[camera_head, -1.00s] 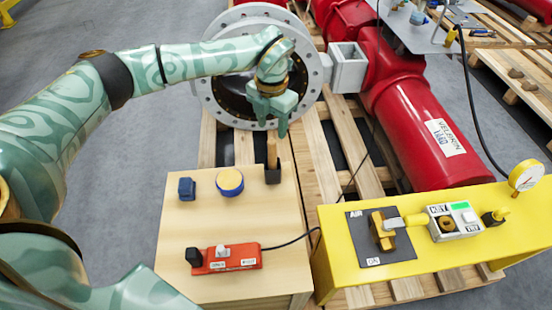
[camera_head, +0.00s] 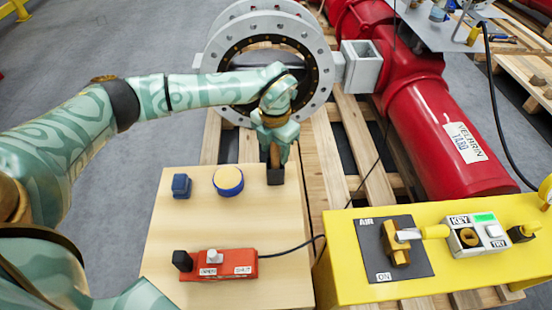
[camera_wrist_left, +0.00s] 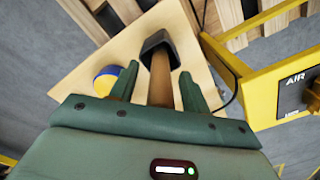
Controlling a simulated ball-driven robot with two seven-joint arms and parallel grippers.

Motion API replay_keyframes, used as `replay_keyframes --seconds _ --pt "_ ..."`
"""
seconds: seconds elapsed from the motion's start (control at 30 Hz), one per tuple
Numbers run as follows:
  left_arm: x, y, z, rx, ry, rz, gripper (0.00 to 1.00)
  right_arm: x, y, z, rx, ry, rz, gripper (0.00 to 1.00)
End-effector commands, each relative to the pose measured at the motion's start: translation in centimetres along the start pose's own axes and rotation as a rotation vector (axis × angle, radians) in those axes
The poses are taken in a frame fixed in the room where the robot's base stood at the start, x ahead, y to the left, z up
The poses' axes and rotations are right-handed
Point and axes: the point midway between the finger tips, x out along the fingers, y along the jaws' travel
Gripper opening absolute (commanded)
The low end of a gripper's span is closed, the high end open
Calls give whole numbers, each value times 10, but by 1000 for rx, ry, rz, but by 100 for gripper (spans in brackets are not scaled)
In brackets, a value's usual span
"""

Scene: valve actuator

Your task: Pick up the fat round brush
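The fat round brush has a wooden handle (camera_head: 275,155) and a dark, thick head (camera_head: 275,176). It stands upright, head down, near the far right corner of the wooden table. My left gripper (camera_head: 276,151) is above it, pointing down, with the handle between its fingers. In the left wrist view the brush handle (camera_wrist_left: 161,80) runs between the two open fingers of the left gripper (camera_wrist_left: 160,70), with gaps on both sides. The dark head (camera_wrist_left: 157,42) lies beyond the fingertips. My right gripper is not in view.
On the table (camera_head: 215,222) are a blue block (camera_head: 181,186), a round yellow-and-blue tin (camera_head: 228,181) and a red switch box (camera_head: 220,265) with a cable. A yellow bench (camera_head: 430,285) with a valve stands right. A flanged red pipe (camera_head: 440,130) lies behind on pallets.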

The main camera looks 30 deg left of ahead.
Motion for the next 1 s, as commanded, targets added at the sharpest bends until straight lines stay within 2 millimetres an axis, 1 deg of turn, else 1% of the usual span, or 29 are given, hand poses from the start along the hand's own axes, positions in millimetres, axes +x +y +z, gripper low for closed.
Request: replay_keyframes --seconds 0.03,0.07,0.1,0.13,0.17,0.4,0.47,0.57,0.7,0.8,0.9,1.0 --pt "0 0 0 0 0 0 34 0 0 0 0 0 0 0" --pt "0 0 0 0 0 0 25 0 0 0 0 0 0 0" --pt "0 0 0 0 0 0 14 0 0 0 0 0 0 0" --pt "0 0 0 0 0 0 6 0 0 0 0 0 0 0" --pt "0 0 0 0 1 0 0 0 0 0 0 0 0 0" --pt "0 0 0 0 1 0 0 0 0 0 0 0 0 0" --pt "-3 0 0 0 0 0 0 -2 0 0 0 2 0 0" --pt "-19 0 0 0 -4 0 0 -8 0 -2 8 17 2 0" --pt "-54 0 1 0 -9 1 0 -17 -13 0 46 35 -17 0" --pt "-75 0 0 0 -7 1 0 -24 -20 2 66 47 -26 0" --pt "-91 0 0 2 -6 0 0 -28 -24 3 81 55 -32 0" --pt "-98 -3 1 11 -9 -9 0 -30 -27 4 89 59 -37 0"
